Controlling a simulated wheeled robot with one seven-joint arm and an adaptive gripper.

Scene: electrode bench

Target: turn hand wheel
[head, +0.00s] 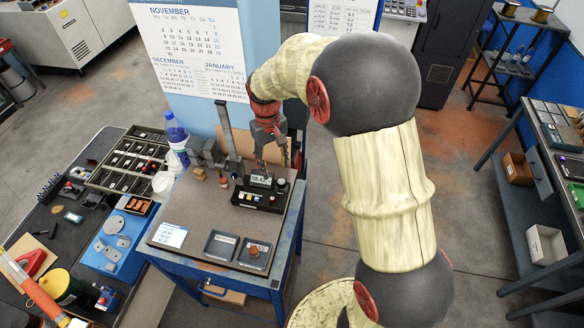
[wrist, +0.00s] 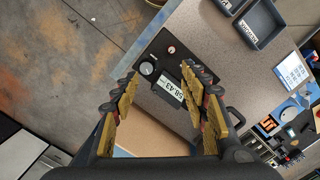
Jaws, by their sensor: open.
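My gripper (head: 274,163) points down over the back of the small bench, just behind a black readout box (head: 262,198). In the wrist view its fingers (wrist: 158,84) are spread apart with nothing held between them. The black readout box shows between and beyond them (wrist: 182,116), with a lit display (wrist: 172,88) and a round dial (wrist: 147,67). I cannot tell whether the fingers touch the box. I cannot surely pick out a hand wheel in either view. A grey metal fixture with an upright post (head: 226,140) stands left of my gripper.
Two dark trays (head: 221,245) lie at the bench's front, the right one holding a brown piece. A white card (head: 171,235) lies front left. A bottle (head: 176,133) and a parts case (head: 127,165) stand to the left. A calendar panel (head: 195,50) rises behind.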

